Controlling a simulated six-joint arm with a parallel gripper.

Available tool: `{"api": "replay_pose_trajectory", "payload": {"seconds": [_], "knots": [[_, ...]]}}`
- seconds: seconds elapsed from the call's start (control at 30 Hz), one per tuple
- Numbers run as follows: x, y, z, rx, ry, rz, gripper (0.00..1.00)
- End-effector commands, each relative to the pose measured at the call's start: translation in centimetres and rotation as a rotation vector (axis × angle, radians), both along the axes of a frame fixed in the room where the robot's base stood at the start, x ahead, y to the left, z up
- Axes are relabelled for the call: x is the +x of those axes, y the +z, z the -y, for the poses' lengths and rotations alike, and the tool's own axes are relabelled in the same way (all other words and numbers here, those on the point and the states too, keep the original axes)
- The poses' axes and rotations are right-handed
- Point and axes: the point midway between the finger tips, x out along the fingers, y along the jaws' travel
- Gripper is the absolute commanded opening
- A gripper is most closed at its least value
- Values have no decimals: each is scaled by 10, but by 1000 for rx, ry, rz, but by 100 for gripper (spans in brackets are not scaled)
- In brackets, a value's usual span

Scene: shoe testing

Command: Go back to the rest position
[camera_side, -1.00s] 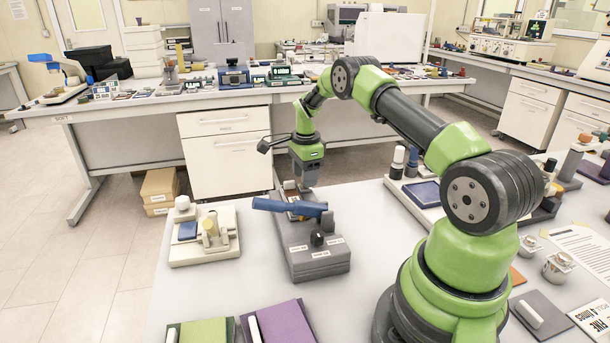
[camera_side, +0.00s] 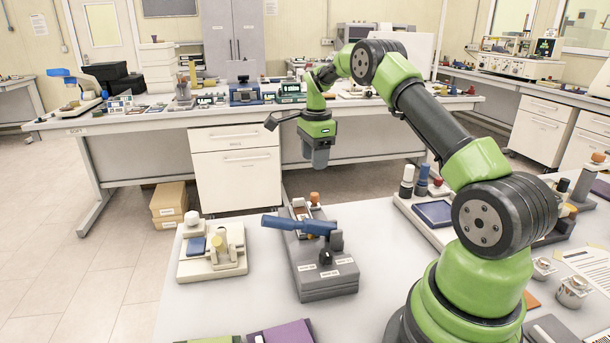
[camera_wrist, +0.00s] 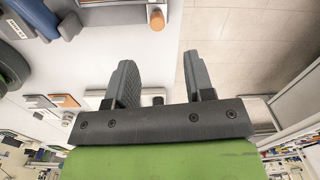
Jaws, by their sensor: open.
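My gripper (camera_side: 319,157) hangs from the green and black arm, above and behind the grey test device (camera_side: 325,274) with the blue lever (camera_side: 298,225). It is clear of the device and touches nothing. In the wrist view my gripper (camera_wrist: 163,80) shows two dark fingers spread apart with nothing between them. The wrist view also shows part of the grey device (camera_wrist: 100,14) at the upper left, with an orange-topped peg (camera_wrist: 157,18) beside it.
A purple sheet (camera_side: 282,334) lies at the front. The back bench (camera_side: 130,124) stands across the aisle.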

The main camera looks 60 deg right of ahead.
Motion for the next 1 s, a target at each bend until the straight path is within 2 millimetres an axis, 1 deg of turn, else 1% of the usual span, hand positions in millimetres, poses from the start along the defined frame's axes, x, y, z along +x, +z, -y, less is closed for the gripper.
{"api": "replay_pose_trajectory", "payload": {"seconds": [0.07,0.17,0.2,0.27,0.3,0.37,0.4,0.47,0.53,0.63,0.73,0.8,0.9,1.0], "knots": [[2,15,-9,-7,51,19,48],[4,46,-32,-23,183,61,48],[3,61,-45,-33,251,82,48],[-1,84,-66,-49,365,116,48],[-6,99,-81,-61,443,140,48],[-14,119,-102,-81,558,174,48],[-22,131,-116,-95,634,197,48],[-35,147,-137,-118,747,233,48],[-53,162,-160,-148,876,273,48],[-83,177,-190,-197,1060,332,48],[-116,185,-216,-251,1238,389,48],[-140,185,-231,-292,1359,430,48],[-170,181,-247,-352,1513,482,48],[-193,174,-258,-402,1631,523,48]]}}
